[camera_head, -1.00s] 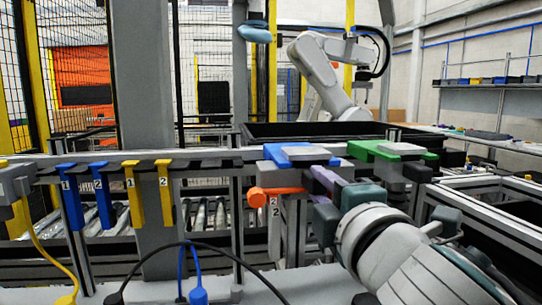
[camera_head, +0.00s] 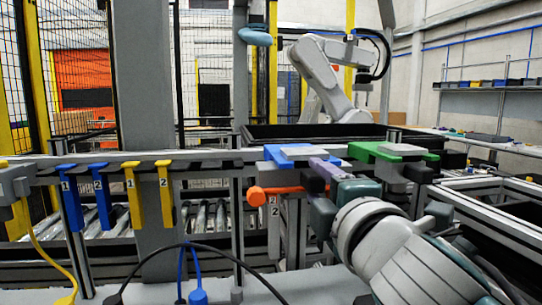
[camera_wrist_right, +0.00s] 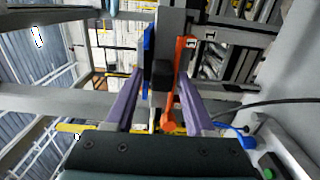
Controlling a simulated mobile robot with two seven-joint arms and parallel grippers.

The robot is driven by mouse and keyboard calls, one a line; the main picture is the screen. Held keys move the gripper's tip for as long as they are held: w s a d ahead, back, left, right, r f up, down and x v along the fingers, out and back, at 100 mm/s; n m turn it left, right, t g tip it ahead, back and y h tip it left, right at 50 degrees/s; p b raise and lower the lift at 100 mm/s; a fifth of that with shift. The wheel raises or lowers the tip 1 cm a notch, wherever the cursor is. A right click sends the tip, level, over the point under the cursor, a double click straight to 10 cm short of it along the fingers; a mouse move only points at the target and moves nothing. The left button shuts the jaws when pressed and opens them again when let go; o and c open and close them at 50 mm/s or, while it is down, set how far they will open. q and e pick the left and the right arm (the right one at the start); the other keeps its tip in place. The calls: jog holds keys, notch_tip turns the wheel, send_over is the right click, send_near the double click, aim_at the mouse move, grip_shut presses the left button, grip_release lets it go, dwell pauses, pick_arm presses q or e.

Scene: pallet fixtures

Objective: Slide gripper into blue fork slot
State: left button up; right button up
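In the wrist view a blue strip (camera_wrist_right: 148,50) shows ahead, beside an orange bar (camera_wrist_right: 182,70). My right gripper (camera_head: 322,168) is at the front right of the blue fixture, one purple finger near its edge. In the wrist view both purple fingers of my right gripper (camera_wrist_right: 160,82) are apart, with the blue strip and orange bar in the gap. I cannot tell if they touch. Blue hooks (camera_head: 70,195) marked 1 and 2 hang at the left. My left gripper is not in view.
A green fixture (camera_head: 420,154) stands just right of the blue one. Yellow hooks (camera_head: 134,195) hang from the rail at the left. A black cable (camera_head: 225,252) loops in front. A grey column (camera_head: 143,80) rises behind.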

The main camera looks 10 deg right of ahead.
jog(key=shift+o, duration=0.8)
jog(key=shift+f, duration=0.2)
jog(key=s, duration=1)
jog(key=shift+d, duration=0.2)
